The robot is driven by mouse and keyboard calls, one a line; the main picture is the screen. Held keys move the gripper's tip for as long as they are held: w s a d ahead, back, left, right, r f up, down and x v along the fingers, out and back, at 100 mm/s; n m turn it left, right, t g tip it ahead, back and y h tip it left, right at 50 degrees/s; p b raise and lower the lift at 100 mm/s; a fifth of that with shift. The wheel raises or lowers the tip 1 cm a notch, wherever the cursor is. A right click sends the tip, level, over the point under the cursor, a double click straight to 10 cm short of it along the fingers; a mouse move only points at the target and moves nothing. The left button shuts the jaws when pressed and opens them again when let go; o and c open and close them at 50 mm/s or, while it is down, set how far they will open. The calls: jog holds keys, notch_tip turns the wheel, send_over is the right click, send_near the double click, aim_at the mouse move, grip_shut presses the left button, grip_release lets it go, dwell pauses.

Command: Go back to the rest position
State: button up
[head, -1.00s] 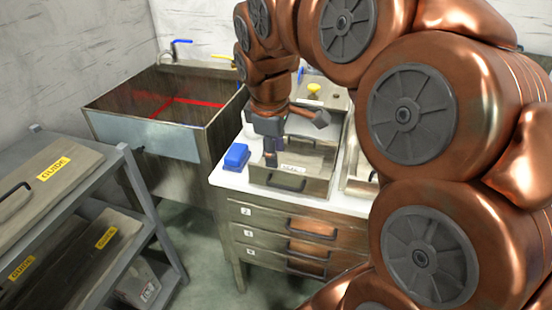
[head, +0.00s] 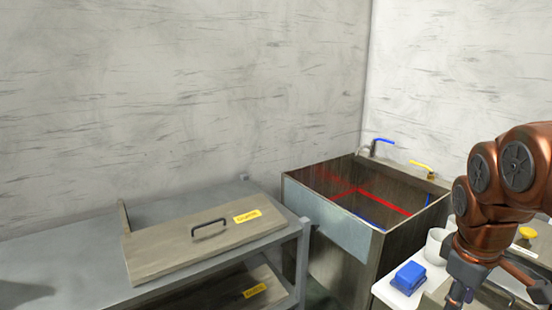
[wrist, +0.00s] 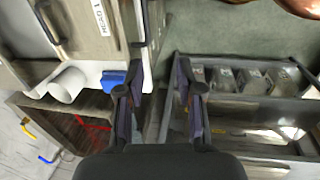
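My gripper (wrist: 158,100) is open in the wrist view, its two dark fingers apart with nothing between them. In the head view my gripper (head: 495,285) is at the lower right, partly cut off by the frame edge. It appears in front of the white counter and the blue block (head: 408,277), which also shows in the wrist view (wrist: 112,79) left of the fingers. I cannot tell the exact distance between the fingers and the counter.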

jog(key=s+a+m+g+y+p, duration=0.1)
jog(key=s+a+m+p, duration=0.4)
jog(key=s+a+p, duration=0.5)
jog(key=s+a+g, duration=0.1)
jog(key=s+a, duration=0.3)
jog(key=a, duration=0.1)
jog(key=shift+s+a+f+m+g+y, duration=0.3)
jog(key=shift+a+f+m+g+y, duration=0.1)
jog(key=shift+d, duration=0.1)
dwell(0.5)
